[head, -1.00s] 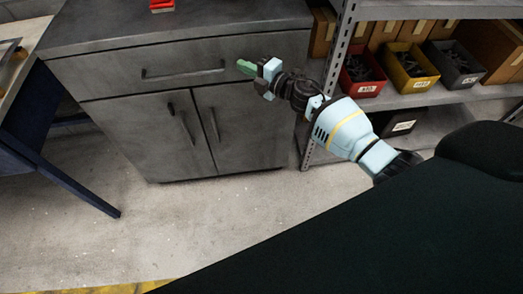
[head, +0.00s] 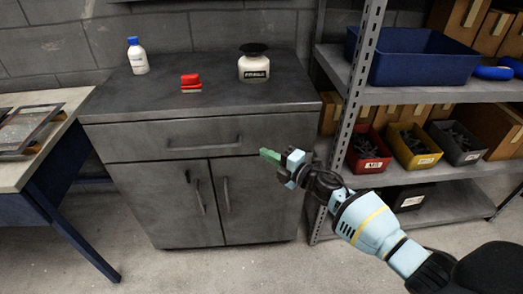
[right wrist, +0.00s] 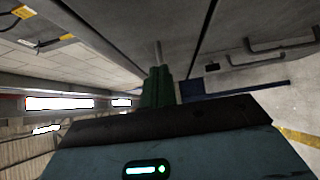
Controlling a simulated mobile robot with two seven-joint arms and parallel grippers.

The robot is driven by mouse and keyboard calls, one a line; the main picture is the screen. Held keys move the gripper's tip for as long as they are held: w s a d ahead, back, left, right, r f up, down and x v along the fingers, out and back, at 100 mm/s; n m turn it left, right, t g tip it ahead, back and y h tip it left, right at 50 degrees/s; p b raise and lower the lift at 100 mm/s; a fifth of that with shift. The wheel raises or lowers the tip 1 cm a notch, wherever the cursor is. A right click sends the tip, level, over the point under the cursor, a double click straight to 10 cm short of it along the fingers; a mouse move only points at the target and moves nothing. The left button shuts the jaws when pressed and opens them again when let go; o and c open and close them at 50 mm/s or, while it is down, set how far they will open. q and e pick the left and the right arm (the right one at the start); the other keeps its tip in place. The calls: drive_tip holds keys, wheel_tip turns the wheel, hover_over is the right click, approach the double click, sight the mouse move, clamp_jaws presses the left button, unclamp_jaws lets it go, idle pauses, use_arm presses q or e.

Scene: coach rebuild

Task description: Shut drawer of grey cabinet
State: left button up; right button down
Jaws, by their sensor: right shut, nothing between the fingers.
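The grey cabinet (head: 135,205) stands against the wall, with one wide drawer (head: 150,142) under its top and two doors below. The drawer front looks flush or nearly flush with the cabinet; a small gap cannot be told. Its bar handle (head: 205,144) is centred on the front. My right gripper (head: 264,154) is shut and empty, its green fingers pointing left in front of the drawer's lower right part. Contact with the front cannot be told. In the right wrist view the shut fingers (right wrist: 158,88) point towards the grey cabinet surface. My left gripper is out of view.
A white bottle (head: 138,58), a red object (head: 191,81) and a white jar (head: 254,68) stand on the cabinet top. A metal shelf with bins (head: 368,155) is close on the right, a blue-legged table (head: 60,220) on the left. Floor in front is clear.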

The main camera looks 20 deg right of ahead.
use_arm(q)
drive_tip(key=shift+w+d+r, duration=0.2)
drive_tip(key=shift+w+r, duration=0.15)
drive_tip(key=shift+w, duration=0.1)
use_arm(e)
drive_tip(key=v, duration=0.7)
drive_tip(key=shift+d+f, duration=0.15)
drive_tip(key=shift+d, duration=0.1)
